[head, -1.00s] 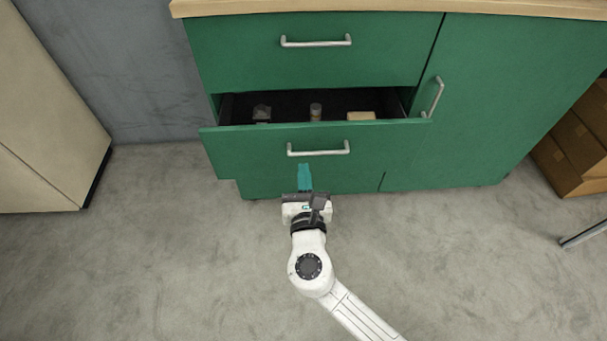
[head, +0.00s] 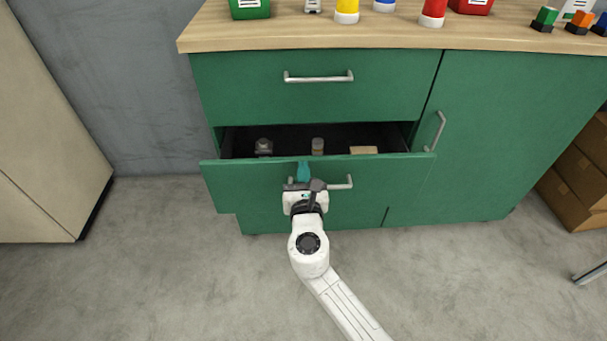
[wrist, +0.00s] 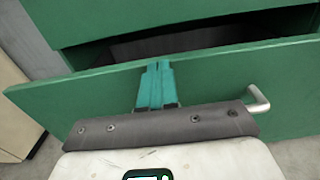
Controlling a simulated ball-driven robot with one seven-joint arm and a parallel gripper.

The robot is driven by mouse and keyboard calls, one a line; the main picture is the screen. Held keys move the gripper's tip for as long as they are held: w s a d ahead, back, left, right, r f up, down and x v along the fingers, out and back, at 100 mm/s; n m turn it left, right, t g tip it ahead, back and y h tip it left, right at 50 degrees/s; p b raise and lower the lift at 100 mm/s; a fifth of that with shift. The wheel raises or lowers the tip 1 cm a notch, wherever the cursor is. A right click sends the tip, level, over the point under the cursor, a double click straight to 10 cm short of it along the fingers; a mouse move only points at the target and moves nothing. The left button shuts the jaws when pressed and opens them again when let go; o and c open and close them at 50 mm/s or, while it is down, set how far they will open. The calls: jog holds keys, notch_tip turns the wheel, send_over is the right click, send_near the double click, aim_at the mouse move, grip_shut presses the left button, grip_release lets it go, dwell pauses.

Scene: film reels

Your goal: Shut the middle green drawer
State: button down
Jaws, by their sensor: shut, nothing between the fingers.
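The middle green drawer (head: 385,174) stands pulled out from the cabinet, with its dark inside showing above its front. A silver bar handle (head: 340,182) is on its front, partly hidden by my gripper. My gripper (head: 303,168) is shut and empty, its teal fingers at the drawer front near the top edge. In the wrist view the fingers (wrist: 156,82) lie over the green drawer front (wrist: 215,80), left of the handle (wrist: 260,98). I cannot tell whether the fingertips touch the front.
Inside the drawer are a small metallic item (head: 264,146), a small jar (head: 318,145) and a tan block (head: 363,150). The top drawer (head: 390,90) is shut. The wooden countertop (head: 300,36) holds several colourful items. Cardboard boxes (head: 575,185) stand at right.

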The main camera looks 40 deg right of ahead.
jog(key=b+x, duration=0.2)
jog(key=x, duration=0.8)
jog(key=shift+s, duration=0.1)
